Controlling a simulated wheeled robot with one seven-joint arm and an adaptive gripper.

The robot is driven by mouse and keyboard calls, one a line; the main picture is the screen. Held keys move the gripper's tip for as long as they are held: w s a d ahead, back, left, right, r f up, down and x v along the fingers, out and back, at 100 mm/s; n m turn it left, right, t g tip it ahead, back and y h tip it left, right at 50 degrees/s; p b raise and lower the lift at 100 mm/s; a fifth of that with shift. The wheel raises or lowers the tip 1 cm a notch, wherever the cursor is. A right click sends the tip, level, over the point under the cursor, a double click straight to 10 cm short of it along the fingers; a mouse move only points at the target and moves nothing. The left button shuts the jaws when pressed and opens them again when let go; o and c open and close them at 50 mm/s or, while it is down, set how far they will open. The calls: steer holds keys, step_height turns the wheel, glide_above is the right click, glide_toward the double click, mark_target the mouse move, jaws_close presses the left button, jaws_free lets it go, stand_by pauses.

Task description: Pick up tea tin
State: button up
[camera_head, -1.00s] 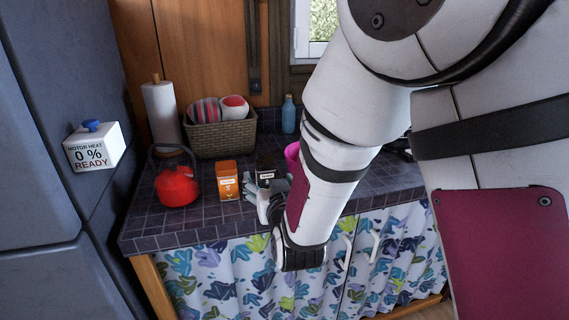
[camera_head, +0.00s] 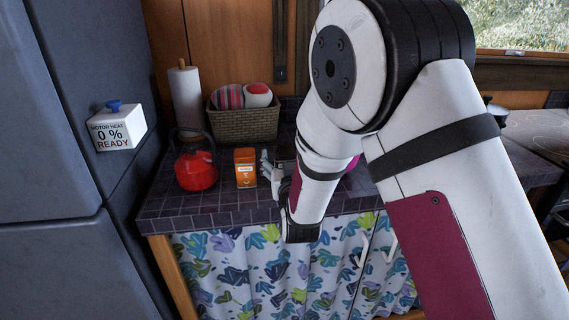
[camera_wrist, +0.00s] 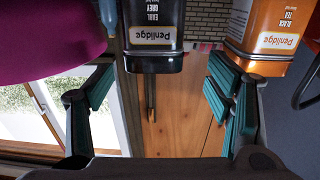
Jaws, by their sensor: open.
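Two tea tins stand on the dark tiled counter (camera_head: 215,205). The orange Black Tea tin (camera_head: 245,172) is in plain sight and shows in the upper right of the wrist view (camera_wrist: 268,30). The black Earl Grey tin (camera_wrist: 152,35) is at top centre of the wrist view, which appears upside down. In the head view it is mostly hidden behind my gripper (camera_head: 270,172). My gripper is open and empty, with its teal-padded fingers (camera_wrist: 160,80) spread toward the black tin. The orange tin lies beyond the right finger. I cannot tell whether a finger touches either tin.
A red kettle (camera_head: 196,171) stands left of the orange tin. A wicker basket (camera_head: 243,126) and a paper towel roll (camera_head: 187,100) stand behind. A magenta object (camera_wrist: 55,40) is close by the left finger. A grey fridge (camera_head: 50,130) borders the counter's left.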

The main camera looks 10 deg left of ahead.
steer(key=x, duration=0.5)
steer(key=shift+w+d, duration=0.1)
steer(key=shift+d, duration=0.2)
steer(key=shift+c, duration=0.3)
steer(key=c, duration=1.4)
